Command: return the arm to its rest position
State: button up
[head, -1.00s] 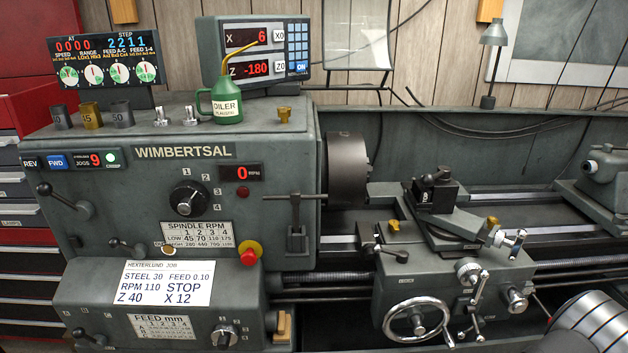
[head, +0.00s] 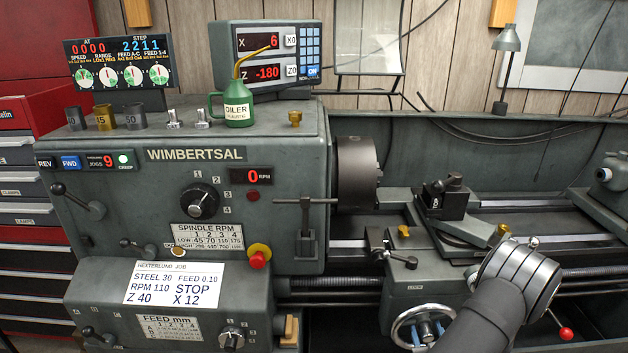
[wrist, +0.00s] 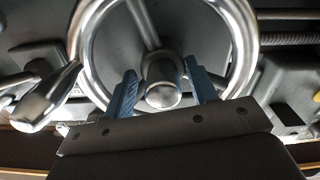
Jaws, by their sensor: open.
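My gripper (head: 428,328) is at the lower right in the head view, with its blue fingers over the carriage handwheel (head: 398,322). In the wrist view my gripper (wrist: 160,68) is open, with one blue finger on either side of the wheel's hub. The chrome handwheel rim (wrist: 249,45) and its handle (wrist: 45,98) fill much of that view. Nothing is held between the fingers. I cannot tell whether the fingers touch the hub. My arm comes in from the bottom right and hides part of the apron.
The lathe headstock (head: 120,190) fills the left. The chuck (head: 357,172), tool post (head: 447,198) and tailstock (head: 608,180) stand behind my arm. A green oiler (head: 238,108) stands on top. A red-knobbed lever (head: 566,333) is right of my arm.

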jog(key=shift+w, duration=0.6)
jog(key=shift+s, duration=0.15)
jog(key=s, duration=1.7)
jog(key=w, duration=1.7)
jog(key=shift+w+a, duration=0.1)
jog(key=shift+w, duration=0.25)
jog(key=shift+s+m, duration=0.1)
jog(key=shift+m, duration=1)
jog(key=s, duration=1.7)
